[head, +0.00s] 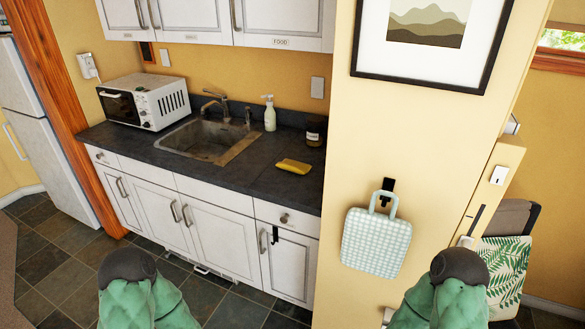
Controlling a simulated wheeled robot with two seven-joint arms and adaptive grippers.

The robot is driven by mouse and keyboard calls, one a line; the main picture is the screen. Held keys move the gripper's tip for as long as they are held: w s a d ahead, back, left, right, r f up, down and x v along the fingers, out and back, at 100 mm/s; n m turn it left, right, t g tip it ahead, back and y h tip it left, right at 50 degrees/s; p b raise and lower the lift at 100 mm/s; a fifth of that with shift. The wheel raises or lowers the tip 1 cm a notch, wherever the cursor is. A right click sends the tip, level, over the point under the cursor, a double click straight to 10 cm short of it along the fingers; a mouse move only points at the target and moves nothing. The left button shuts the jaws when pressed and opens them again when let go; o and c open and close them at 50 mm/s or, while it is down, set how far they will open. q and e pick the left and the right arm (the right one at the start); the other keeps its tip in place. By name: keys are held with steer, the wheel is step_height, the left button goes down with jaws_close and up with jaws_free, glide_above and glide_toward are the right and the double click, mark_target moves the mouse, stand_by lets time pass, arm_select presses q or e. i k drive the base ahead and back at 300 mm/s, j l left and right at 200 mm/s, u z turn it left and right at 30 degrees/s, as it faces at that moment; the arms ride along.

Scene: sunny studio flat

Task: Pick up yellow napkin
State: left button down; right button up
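Only green parts of my two arms with dark rounded caps show at the bottom of the head view, one left of centre and one at the right. Neither gripper's fingers can be seen. Both visible arm parts are well apart from the napkin.
A sink (210,140) with a faucet, a white microwave (146,101), a soap bottle (269,114) and a dark jar (315,131) are on the counter. A yellow wall (350,135) with a hanging checked bag (376,240) bounds it at right. Tiled floor (232,308) lies in front.

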mark_target(295, 166)
steer(key=z, duration=3.65)
steer(key=u, duration=3.65)
steer(key=i+j+u, duration=0.1)
steer(key=u, duration=0.35)
steer(key=i+j+u, duration=0.1)
steer(key=u, duration=0.3)
steer(key=i+j+u, duration=0.25)
steer(key=i+u, duration=0.2)
steer(key=i, duration=0.15)
